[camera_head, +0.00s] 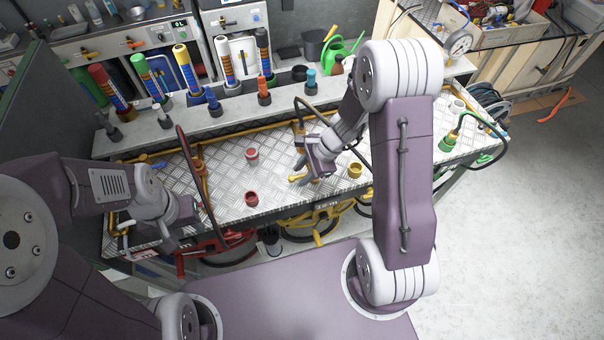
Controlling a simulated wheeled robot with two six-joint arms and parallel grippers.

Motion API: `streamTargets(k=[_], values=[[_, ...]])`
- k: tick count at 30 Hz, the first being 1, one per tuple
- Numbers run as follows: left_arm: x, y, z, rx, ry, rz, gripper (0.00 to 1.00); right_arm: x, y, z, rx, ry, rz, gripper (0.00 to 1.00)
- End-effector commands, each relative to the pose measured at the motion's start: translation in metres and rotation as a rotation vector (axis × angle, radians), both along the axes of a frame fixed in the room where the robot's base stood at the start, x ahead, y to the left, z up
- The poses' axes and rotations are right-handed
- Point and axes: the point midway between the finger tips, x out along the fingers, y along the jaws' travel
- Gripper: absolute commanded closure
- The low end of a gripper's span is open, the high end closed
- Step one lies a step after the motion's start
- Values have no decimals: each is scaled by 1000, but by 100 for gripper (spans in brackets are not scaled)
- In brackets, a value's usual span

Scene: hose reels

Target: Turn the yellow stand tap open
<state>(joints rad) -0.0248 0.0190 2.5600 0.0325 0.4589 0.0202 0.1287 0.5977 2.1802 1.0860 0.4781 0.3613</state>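The yellow stand tap shows as a brass-yellow upright (300,127) with a dark hose, behind the middle of the metal-plate bench. A yellow handle-like piece (297,178) shows low beside my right gripper (304,170). My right gripper points down and left, very close to this piece. I cannot tell whether its fingers touch or enclose it, as the gripper hides part of it. My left gripper (184,212) is low at the bench's left front, away from the yellow tap. Its fingers are too small and hidden to read.
A red cup (251,198), a red-and-white piece (252,155) and a yellow cup (355,170) stand on the bench (225,180). A green tap (447,143) stands at right. Coloured tubes line the back shelf (180,127). Reels hang below.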

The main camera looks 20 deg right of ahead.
Motion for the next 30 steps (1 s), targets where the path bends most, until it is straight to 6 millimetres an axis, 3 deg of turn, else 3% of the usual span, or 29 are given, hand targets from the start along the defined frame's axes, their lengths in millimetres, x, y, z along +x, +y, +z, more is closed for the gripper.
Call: streamTargets(k=[8, 12, 30], values=[[0, 0, 0, 0, 0, 0, 64, 1, 1, -2, -1, -1, 0, 65], [0, 0, 0, 0, 0, 0, 64, 1, 1, -2, -1, -1, 0, 100], [0, 0, 0, 0, 0, 0, 64, 1, 2, -1, 1, -2, 2, 100]])
